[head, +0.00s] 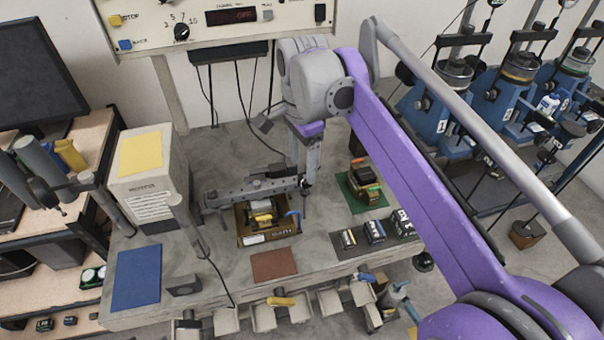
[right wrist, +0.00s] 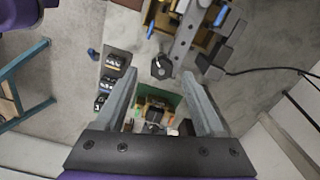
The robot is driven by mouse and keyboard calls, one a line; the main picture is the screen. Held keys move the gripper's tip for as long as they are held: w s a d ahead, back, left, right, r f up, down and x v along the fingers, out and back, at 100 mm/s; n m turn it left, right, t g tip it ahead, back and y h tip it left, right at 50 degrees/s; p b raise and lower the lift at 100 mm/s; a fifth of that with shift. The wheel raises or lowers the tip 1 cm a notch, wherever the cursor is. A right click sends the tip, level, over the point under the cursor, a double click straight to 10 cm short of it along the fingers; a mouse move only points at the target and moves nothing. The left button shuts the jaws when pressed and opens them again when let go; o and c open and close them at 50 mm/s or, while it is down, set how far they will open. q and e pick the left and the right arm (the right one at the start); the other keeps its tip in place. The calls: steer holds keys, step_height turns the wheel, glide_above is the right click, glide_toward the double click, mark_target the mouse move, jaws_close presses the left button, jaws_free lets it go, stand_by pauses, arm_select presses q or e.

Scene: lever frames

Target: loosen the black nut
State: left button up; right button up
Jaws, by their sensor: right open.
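The black nut (right wrist: 162,67) shows in the right wrist view as a dark, faceted piece with a small light centre, at the end of the grey lever bar (right wrist: 186,40). My right gripper (right wrist: 160,78) is open. Its two fingertips lie on either side of the nut in the picture, with gaps, and I cannot tell the height between them. In the head view the right gripper (head: 306,178) points down at the right end of the lever bar (head: 250,191) and mostly hides the nut. A brass-coloured box (head: 251,238) sits below the bar. My left gripper is out of view.
A green mat (head: 379,200) with a small device stands right of the gripper. A dark mat (head: 362,251) holds small blocks. A brown mat (head: 273,266) and a blue mat (head: 137,277) lie in front. A cream cabinet (head: 150,197) stands left, and a control panel (head: 215,25) overhangs the back.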

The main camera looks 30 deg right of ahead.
mark_target(303, 178)
steer(key=shift+w+f, duration=0.15)
steer(key=shift+f, duration=1.95)
jaws_close()
